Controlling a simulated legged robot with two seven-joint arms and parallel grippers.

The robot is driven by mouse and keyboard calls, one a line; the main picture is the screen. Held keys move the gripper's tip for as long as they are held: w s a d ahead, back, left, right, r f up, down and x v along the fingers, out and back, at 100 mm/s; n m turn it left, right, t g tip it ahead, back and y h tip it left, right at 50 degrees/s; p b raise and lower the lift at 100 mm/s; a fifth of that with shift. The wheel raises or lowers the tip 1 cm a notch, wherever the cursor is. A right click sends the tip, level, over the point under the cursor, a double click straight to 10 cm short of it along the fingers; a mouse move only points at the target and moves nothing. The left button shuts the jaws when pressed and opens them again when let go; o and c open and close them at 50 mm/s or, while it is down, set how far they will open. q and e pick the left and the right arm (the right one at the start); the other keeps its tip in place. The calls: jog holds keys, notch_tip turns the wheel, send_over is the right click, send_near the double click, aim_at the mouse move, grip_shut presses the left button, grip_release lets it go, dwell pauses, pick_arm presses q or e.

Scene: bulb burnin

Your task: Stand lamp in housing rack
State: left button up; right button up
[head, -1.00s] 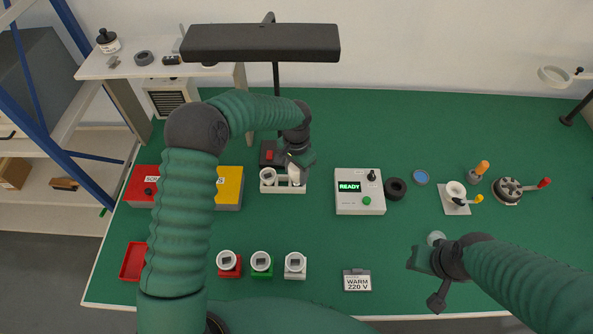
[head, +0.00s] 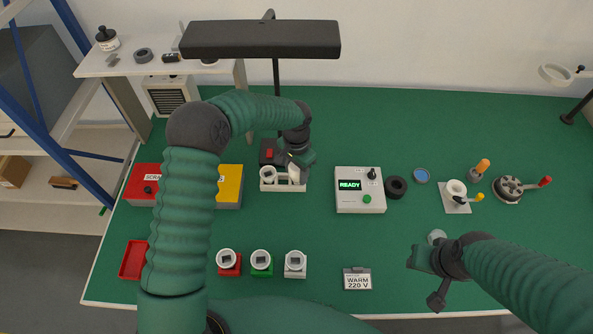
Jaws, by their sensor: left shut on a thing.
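The white housing rack (head: 283,187) stands at the back centre-left of the green bench. A white round lamp housing (head: 268,173) sits in its left place. My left gripper (head: 296,163) is over the right part of the rack, shut on a white lamp (head: 294,175). The gripper partly hides the lamp, and I cannot tell if the lamp is fully seated. My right gripper (head: 425,260) is low at the front right, beside a small whitish round thing (head: 437,237); its jaw state is unclear.
A tester reading READY (head: 360,190) stands right of the rack. Red (head: 143,183) and yellow (head: 230,187) boxes are at left. Red, green and white stands (head: 262,263) with round tops line the front. A dark overhead lamp bar (head: 260,40) hangs above.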

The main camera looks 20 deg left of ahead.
pick_arm(q)
jog(key=shift+f, duration=0.4)
dwell(0.3)
jog(key=o, duration=1.4)
notch_tip(320, 180, up, 12)
jog(key=shift+w, duration=0.1)
